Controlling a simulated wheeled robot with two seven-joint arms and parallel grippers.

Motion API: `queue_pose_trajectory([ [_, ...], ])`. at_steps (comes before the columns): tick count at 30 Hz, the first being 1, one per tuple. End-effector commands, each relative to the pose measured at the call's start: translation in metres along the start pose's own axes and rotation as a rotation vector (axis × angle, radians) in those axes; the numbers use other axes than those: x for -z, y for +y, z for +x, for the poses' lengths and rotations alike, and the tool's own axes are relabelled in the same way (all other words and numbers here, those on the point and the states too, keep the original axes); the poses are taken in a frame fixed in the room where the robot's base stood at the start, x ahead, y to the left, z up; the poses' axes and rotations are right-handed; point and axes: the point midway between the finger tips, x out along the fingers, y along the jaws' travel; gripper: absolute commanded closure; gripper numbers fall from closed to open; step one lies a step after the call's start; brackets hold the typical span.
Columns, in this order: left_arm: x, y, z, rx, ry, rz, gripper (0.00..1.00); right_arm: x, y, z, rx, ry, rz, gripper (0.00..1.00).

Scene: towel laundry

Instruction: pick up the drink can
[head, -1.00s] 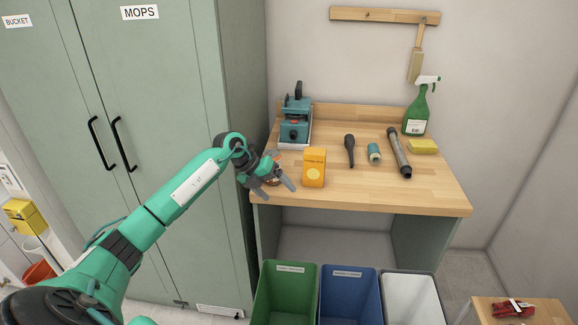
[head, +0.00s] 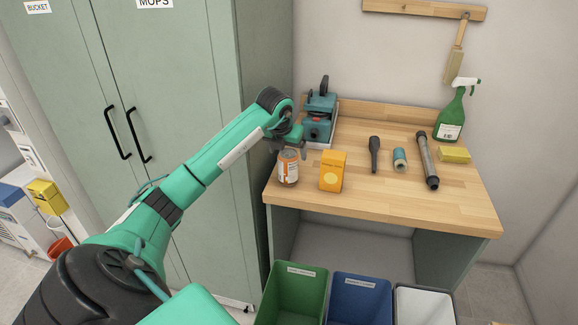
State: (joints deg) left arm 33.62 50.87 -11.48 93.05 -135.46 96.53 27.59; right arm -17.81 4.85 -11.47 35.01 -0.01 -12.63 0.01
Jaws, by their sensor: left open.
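The drink can (head: 288,168), orange and white with a greyish top, stands upright near the left front corner of the wooden workbench (head: 400,205). My left gripper (head: 284,148) is open, with its dark fingers just above and behind the can's top. The arm and wrist partly hide the fingers, and I cannot tell whether they touch the can. My right gripper is not in view.
An orange-yellow box (head: 333,172) stands close to the right of the can. A teal machine (head: 319,118) is behind it. A flashlight (head: 374,154), a dark tube (head: 427,160) and a green spray bottle (head: 451,115) are farther right. Bins (head: 291,295) stand below the bench front.

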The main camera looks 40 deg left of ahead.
Motion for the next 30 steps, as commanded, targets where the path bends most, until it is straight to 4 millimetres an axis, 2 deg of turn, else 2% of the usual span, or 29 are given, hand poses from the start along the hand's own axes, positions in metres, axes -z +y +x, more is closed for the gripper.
queue_pose_trajectory([
  [8,0.004,-0.001,0.022,0.001,0.004,-0.001,0.15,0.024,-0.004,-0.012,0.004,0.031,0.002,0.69],
  [15,0.005,0.000,0.054,0.001,0.000,-0.001,0.15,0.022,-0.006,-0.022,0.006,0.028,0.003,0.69],
  [23,0.006,0.000,0.059,0.000,-0.001,0.001,0.15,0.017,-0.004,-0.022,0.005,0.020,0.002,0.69],
  [26,0.006,0.000,0.059,0.000,-0.001,0.000,0.31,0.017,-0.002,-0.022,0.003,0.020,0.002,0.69],
  [30,0.006,0.000,0.059,0.000,-0.001,0.000,0.58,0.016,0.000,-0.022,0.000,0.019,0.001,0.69],
])
